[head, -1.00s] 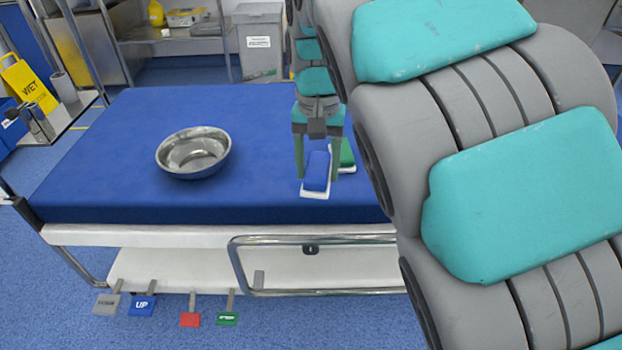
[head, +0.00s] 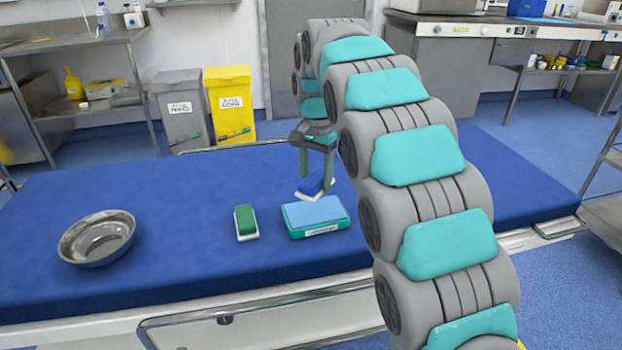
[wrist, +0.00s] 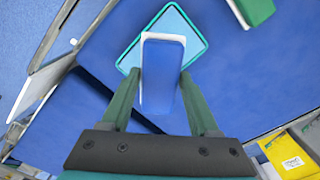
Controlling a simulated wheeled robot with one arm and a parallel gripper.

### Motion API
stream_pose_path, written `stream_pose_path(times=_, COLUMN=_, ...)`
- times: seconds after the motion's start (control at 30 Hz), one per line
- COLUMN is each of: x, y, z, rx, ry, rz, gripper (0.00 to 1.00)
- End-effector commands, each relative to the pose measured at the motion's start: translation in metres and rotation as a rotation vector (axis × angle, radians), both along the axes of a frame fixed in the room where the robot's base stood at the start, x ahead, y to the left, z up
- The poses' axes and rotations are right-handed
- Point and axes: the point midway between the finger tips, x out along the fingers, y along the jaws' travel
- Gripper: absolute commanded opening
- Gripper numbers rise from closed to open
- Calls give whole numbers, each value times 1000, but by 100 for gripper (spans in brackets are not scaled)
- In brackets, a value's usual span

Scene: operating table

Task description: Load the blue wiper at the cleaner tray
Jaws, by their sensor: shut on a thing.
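The blue wiper (head: 313,185), blue on top with a white base, is between the fingers of my gripper (head: 316,181). My gripper is shut on it and holds it tilted above the back left part of the cleaner tray. The cleaner tray (head: 318,232) is a teal box with a light blue top, lying on the blue operating table. Whether the wiper touches the tray is hard to tell; a gap seems to show.
A green wiper (head: 245,222) with a white base lies left of the tray. A steel bowl (head: 97,240) stands at the left of the blue table (head: 190,200). The table between bowl and green wiper is clear. Grey (head: 183,110) and yellow (head: 231,100) bins stand behind.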

Motion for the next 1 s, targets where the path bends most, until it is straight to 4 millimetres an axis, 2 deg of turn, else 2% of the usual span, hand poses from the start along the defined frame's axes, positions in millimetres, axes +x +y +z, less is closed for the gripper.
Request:
stream_pose_path(times=0.5, x=-1, y=0, z=-49, rx=-1, ry=3, rz=2, gripper=17)
stream_pose_path(times=1.0, x=-1, y=0, z=-54, rx=-1, ry=0, rz=2, gripper=17)
